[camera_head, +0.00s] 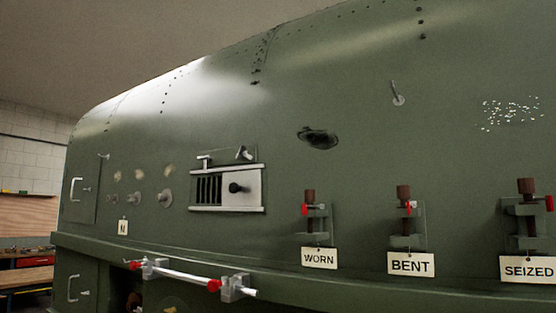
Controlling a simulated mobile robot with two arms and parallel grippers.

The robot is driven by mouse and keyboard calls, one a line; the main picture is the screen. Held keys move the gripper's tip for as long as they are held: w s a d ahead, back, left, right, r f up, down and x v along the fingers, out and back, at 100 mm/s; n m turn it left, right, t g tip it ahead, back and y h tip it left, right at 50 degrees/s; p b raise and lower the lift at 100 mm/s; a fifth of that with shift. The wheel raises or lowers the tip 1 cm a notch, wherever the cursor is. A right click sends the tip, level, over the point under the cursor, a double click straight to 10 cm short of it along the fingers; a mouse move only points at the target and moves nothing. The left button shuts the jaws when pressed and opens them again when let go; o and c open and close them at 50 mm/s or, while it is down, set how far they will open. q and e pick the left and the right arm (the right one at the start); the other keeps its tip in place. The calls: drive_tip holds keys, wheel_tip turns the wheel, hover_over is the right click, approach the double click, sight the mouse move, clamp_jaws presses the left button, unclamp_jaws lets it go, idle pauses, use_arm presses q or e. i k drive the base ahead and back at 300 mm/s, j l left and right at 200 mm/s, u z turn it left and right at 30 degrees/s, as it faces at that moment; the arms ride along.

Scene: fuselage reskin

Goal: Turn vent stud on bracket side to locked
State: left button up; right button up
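The vent (228,188) is a pale metal panel with dark slats on its left half and a dark round knob (238,188) on its right half. It sits on the green fuselage side, left of centre. Two small studs with handles are at its top edge. The left stud (204,158) has a pale handle lying about level. The right stud (243,153), on the side towards the labelled brackets, has a darker handle that looks tilted. I cannot read any lock marking at this size. Neither of my grippers is in view.
Brackets with red parts stand right of the vent, labelled WORN (319,258), BENT (411,264) and SEIZED (528,269). A silver bar with red ends (180,274) sits along the lower ledge (340,283). A dark hole (318,137) and a small lever (397,96) are higher right.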

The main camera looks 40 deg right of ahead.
sight(242, 152)
drive_tip(key=i+j+z, duration=0.1)
drive_tip(key=z, duration=0.3)
drive_tip(key=i+j+z, duration=0.15)
drive_tip(key=z, duration=0.3)
drive_tip(key=i+j+z, duration=0.15)
drive_tip(key=z, duration=0.25)
drive_tip(key=j+z, duration=0.3)
drive_tip(key=z, duration=0.15)
drive_tip(key=i+j+z, duration=0.1)
drive_tip(key=j+z, duration=0.3)
drive_tip(key=l, duration=0.1)
